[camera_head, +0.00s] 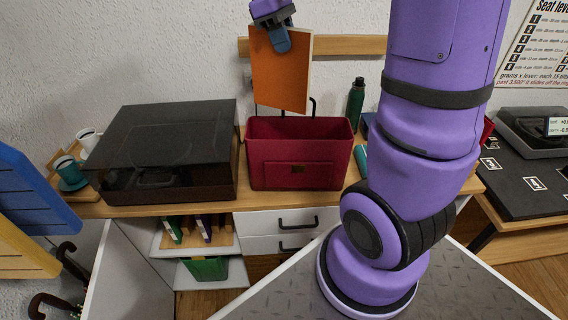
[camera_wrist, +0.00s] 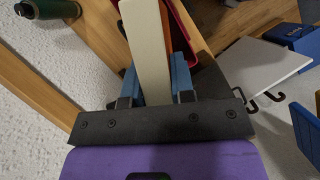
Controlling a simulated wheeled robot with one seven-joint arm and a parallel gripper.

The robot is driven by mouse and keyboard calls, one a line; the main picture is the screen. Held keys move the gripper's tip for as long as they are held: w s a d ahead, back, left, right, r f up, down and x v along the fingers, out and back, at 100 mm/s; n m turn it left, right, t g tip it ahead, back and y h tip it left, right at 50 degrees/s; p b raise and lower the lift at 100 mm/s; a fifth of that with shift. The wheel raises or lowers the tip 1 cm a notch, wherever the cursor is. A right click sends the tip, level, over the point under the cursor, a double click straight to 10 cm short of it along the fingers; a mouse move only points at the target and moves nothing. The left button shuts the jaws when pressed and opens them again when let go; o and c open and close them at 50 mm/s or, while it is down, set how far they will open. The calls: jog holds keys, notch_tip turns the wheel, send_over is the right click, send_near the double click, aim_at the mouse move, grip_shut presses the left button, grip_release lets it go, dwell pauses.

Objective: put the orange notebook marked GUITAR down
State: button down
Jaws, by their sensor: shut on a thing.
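The orange notebook (camera_head: 280,76) hangs upright in the head view, above and behind the red bin. My gripper (camera_head: 279,38) is shut on its top edge. In the wrist view the notebook shows as a pale edge (camera_wrist: 149,50) between the two blue fingers of my gripper (camera_wrist: 156,75). The marking GUITAR cannot be read here. The red bin (camera_head: 272,177) stands on the wooden desk, with its open top just below the notebook. A strip of the bin also shows in the wrist view (camera_wrist: 184,30), beside the notebook.
A dark turntable (camera_head: 172,140) with a closed lid stands left of the bin. A green bottle (camera_head: 355,103) stands to the right, behind it. Cups (camera_head: 68,170) sit at the far left. A wooden rail (camera_head: 345,45) runs along the wall. Drawers (camera_head: 290,222) lie under the desk.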

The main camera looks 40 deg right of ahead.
notch_tip(320, 180, down, 28)
jog(key=shift+w, duration=0.15)
dwell(0.5)
jog(key=shift+f, duration=0.1)
jog(key=c, duration=1.3)
grip_release()
jog(key=shift+o, duration=0.3)
